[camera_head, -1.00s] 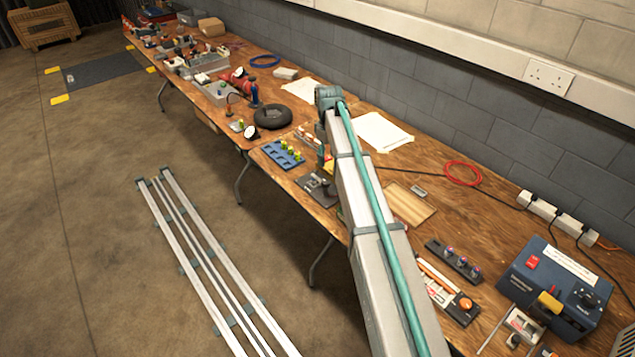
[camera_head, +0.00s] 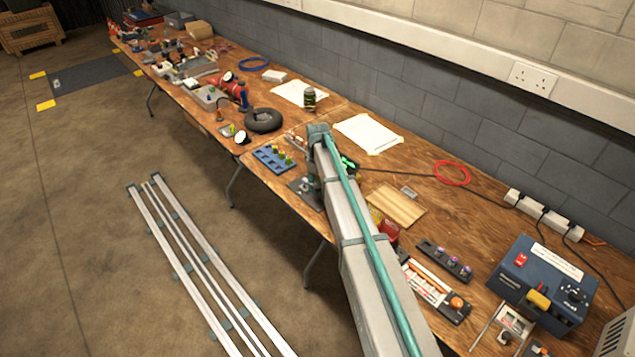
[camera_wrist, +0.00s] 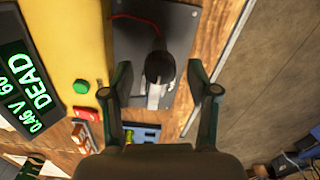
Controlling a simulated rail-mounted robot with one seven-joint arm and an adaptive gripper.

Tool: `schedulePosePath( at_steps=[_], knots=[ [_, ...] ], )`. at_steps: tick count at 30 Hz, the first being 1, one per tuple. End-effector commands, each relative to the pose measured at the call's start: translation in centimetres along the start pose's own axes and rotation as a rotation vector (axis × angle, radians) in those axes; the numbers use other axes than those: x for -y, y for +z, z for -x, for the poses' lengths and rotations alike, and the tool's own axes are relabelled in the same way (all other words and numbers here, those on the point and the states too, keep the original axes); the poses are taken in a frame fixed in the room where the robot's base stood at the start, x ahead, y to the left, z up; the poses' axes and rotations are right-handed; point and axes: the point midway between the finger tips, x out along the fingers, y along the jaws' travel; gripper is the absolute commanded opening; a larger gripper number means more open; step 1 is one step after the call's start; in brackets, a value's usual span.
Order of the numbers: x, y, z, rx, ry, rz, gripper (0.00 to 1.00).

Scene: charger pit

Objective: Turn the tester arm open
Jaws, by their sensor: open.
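In the wrist view the yellow tester body (camera_wrist: 78,50) stands at the left, with a dark display (camera_wrist: 30,85) reading "DEAD" in green, plus a green and a red button. To its right is a dark grey plate (camera_wrist: 185,35) carrying a black rounded piece with a pale metal part, which looks like the tester arm (camera_wrist: 158,68). A red wire runs behind it. My gripper (camera_wrist: 160,82) is open, with one finger on each side of this piece; gaps show, and I see no contact. In the head view my arm hides the gripper and most of the tester.
A blue tray (camera_head: 272,158) with yellow-green pieces lies near the tester. A wooden board (camera_head: 397,205), a dark strip with purple-topped pieces (camera_head: 445,261) and a blue power box (camera_head: 541,284) lie to the right. Open floor (camera_head: 90,280) is in front of the bench.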

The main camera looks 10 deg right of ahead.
Motion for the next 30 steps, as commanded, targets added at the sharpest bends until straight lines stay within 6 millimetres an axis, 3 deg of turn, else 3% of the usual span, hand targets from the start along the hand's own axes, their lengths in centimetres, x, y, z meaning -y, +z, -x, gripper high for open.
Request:
schedulePosePath(
  at_steps=[10,21,30],
  knots=[
    [0.01,0.02,-0.37,0.000,0.000,0.000,0.58],
    [0.02,0.01,-0.34,0.000,0.000,0.000,0.00],
    [-0.20,0.22,-0.34,0.000,0.000,-0.008,0.00]
  ],
)
